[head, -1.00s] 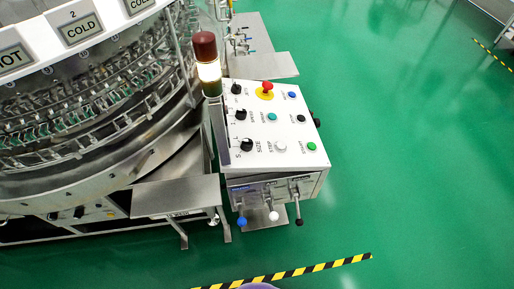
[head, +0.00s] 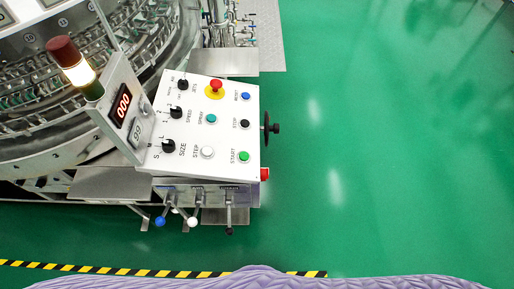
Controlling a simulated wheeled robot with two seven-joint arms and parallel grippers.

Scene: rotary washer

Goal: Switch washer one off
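The washer's white control panel (head: 222,135) is in the middle of the head view. It bears a red mushroom button on a yellow ring (head: 215,88), a blue button (head: 245,96), a black STOP button (head: 244,124), a green START button (head: 243,156), a teal button (head: 211,119) and a white STEP button (head: 207,152). Black knobs line its left part, including the SPEED knob (head: 176,112) and SIZE knob (head: 168,146). A small red part (head: 265,174) sticks out of the right side. A display (head: 122,105) shows red digits. Neither gripper is in view.
The round washer (head: 50,110) fills the upper left. A signal lamp (head: 77,70) with its middle lit stands beside the panel. A black handwheel (head: 272,128) juts from the right side; levers (head: 192,221) hang below. Open green floor (head: 400,130) lies right; striped tape (head: 150,270) crosses in front.

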